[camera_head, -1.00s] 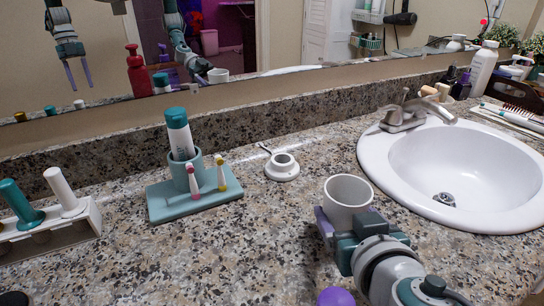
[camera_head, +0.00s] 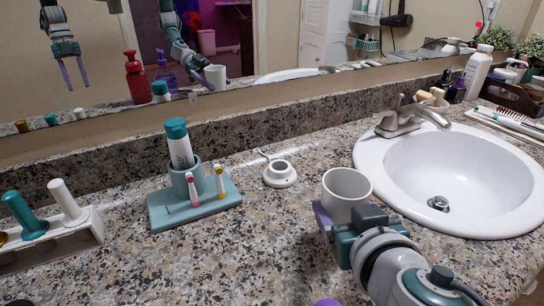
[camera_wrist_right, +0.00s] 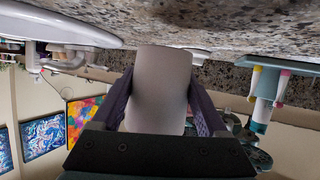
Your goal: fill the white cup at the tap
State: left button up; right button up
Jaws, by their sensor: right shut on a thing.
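The white cup (camera_head: 346,196) is upright in my right gripper (camera_head: 345,215), which is shut on it with purple fingers on either side. It seems held just above the counter, left of the basin. In the right wrist view the cup (camera_wrist_right: 160,90) fills the space between the fingers (camera_wrist_right: 160,108). The metal tap (camera_head: 408,118) stands at the back left of the white basin (camera_head: 375,170); its spout points over the bowl and no water shows. The cup is apart from the tap. My left gripper shows only as a mirror reflection (camera_head: 72,72), fingers apart and empty.
A teal tray (camera_head: 160,215) with a toothbrush cup (camera_head: 185,180) and a small white round holder (camera_head: 280,174) stand left of the cup. A rack (camera_head: 50,246) is at far left. Bottles (camera_head: 478,72) and a brown caddy (camera_head: 515,98) stand behind the basin. Counter between cup and basin is clear.

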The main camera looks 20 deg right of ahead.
pick_arm(q)
notch_tip(320, 180, up, 10)
jog(key=p, duration=0.8)
jog(key=shift+f, duration=0.25)
pick_arm(e)
notch_tip(320, 180, up, 17)
